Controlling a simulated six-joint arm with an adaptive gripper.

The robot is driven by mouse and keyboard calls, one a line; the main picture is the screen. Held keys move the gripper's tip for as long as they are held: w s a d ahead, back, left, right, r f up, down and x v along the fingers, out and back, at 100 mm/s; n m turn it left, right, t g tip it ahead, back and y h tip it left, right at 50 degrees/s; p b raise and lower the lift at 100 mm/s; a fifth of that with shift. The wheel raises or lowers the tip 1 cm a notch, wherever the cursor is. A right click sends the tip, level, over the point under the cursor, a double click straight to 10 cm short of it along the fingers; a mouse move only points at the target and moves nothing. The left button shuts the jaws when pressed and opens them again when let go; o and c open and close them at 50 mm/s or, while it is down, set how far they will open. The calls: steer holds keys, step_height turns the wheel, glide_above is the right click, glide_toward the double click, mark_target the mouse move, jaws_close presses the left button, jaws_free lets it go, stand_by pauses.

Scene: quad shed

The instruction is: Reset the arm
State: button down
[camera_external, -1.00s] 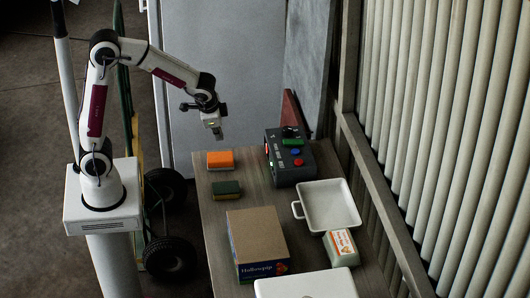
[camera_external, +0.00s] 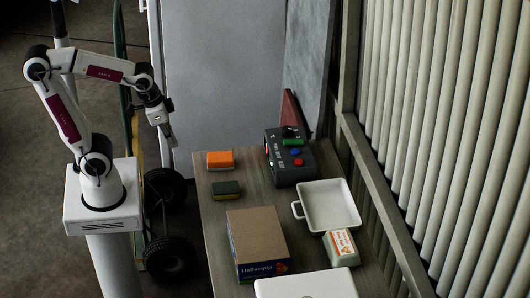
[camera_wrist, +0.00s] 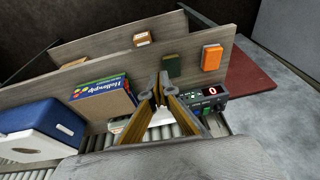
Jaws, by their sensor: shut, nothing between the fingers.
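My gripper (camera_external: 171,141) hangs in the air left of the table's far end, pointing down, in the external view. It is shut and empty. In the wrist view its fingers (camera_wrist: 160,80) show in the middle, their tips together. My arm is folded back toward its white base.
A slatted wall (camera_external: 450,120) stands right.

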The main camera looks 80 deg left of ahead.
steer(key=shift+s+d+r+t+h, duration=0.1)
steer(key=shift+s+d+r+t, duration=0.25)
steer(key=shift+s+r, duration=0.3)
steer(key=shift+s+d+r+t+h, duration=0.1)
steer(key=shift+s+d+r+t, duration=0.1)
steer(key=shift+s+r+t, duration=0.35)
steer(key=shift+s+d+r+t+h, duration=0.1)
steer(key=shift+s+d+r+t, duration=0.2)
steer(key=shift+s+r, duration=0.45)
steer(key=shift+w+a, duration=0.1)
steer(key=shift+a, duration=0.05)
stand_by(0.7)
